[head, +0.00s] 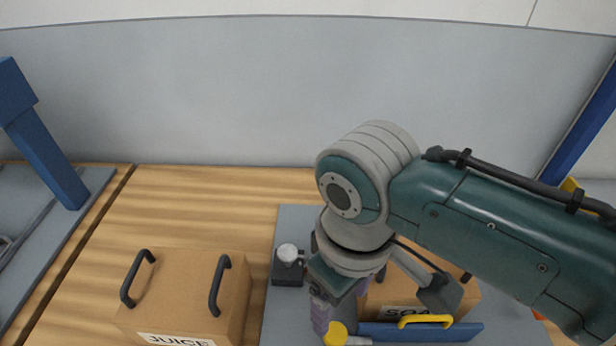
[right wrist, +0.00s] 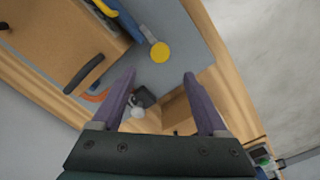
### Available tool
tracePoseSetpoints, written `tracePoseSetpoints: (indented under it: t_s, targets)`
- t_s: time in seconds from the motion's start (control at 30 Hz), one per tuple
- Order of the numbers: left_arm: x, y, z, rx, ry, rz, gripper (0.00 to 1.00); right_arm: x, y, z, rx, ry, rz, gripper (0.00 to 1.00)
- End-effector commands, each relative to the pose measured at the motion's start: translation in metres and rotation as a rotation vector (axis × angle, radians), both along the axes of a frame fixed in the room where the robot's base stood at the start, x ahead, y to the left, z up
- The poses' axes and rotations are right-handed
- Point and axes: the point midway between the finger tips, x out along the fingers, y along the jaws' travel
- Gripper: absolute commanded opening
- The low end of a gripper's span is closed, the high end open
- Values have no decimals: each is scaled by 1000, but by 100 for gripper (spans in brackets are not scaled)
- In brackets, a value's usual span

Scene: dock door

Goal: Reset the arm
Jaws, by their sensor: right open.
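My right arm comes in from the right in the head view, bent at a grey and teal joint. Its right gripper (head: 338,310) points down over the grey mat (head: 290,222), and its purple fingers are partly hidden by the wrist. In the right wrist view the right gripper (right wrist: 160,80) is open, with its two purple fingers apart and nothing held between them. The fingers are near a yellow round knob (head: 336,334), which also shows in the wrist view (right wrist: 160,52). My left gripper is not in view.
A box marked JUICE (head: 190,295) with two black handles stands at left. A SOAP box (head: 458,302) is partly behind my arm, by a blue bar (head: 465,332) with a yellow handle (head: 425,321). A black block with a white knob (head: 288,253) is on the mat. Blue posts (head: 45,150) flank the table.

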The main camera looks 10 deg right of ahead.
Motion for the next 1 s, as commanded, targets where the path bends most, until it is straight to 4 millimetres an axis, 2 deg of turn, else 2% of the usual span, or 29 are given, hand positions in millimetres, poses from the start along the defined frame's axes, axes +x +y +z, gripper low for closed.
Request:
tracePoseSetpoints:
  t_s: [0.4,0.47,0.6,0.67,0.77,1.0]
  targets:
    - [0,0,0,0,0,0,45,-3,2,-1,9,-2,-1,76]
    - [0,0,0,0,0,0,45,-8,6,0,28,-6,-4,76]
    - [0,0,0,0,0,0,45,-34,15,7,108,-39,-39,76]
    - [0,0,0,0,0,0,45,-47,12,15,142,-67,-73,76]
    - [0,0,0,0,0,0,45,-66,-2,32,169,-121,-141,76]
    - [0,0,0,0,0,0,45,-103,-54,73,133,-235,-280,76]
